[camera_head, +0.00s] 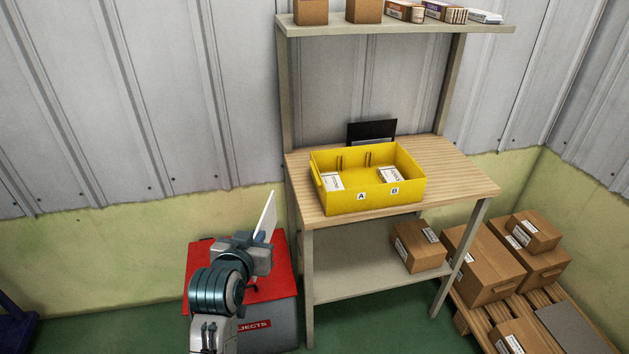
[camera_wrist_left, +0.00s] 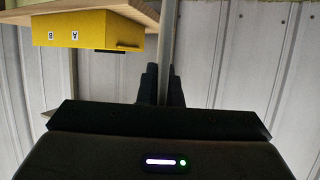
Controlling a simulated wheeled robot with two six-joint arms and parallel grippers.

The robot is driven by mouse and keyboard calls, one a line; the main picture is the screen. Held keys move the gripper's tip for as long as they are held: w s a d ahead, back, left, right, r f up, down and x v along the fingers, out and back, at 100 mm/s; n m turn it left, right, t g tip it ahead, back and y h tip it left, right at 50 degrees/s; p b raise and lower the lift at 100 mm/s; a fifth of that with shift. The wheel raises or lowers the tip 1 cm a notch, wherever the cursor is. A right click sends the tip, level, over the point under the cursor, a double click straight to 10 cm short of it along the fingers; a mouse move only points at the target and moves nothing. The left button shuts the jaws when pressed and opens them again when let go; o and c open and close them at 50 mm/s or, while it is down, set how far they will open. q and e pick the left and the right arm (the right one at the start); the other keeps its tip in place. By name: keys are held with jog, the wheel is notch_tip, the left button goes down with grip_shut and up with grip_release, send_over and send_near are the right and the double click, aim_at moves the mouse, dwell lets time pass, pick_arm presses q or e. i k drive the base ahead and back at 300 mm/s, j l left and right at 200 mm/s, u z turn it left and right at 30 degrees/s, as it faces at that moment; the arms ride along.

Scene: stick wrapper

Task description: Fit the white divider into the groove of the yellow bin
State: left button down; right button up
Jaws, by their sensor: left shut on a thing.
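The white divider (camera_head: 266,215) is a thin, upright, slightly tilted plate in my left gripper (camera_head: 262,238). The gripper is shut on its lower part, left of the workbench and apart from the bin. In the left wrist view the divider (camera_wrist_left: 165,45) appears edge-on as a grey strip between the fingers (camera_wrist_left: 162,88). The yellow bin (camera_head: 378,198) stands on the bench, with labels A and B on its front wall. Ridges mark a groove (camera_head: 368,159) on its inner back wall. The bin also shows upside down in the left wrist view (camera_wrist_left: 90,31). My right gripper is not in view.
Small white boxes (camera_head: 331,181) (camera_head: 390,175) lie in the bin, one behind each label. The wooden bench (camera_head: 458,187) has free room right of the bin. A dark panel (camera_head: 371,131) stands behind it. A red-topped rejects box (camera_head: 277,273) sits below my left gripper. Cartons (camera_head: 485,265) lie at right.

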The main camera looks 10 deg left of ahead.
aim_at(375, 183)
jog(key=i+l+u, duration=0.15)
jog(key=l+u, duration=0.25)
jog(key=l, duration=0.3)
jog(key=l+u, duration=0.4)
jog(key=l, duration=0.3)
jog(key=i, duration=0.05)
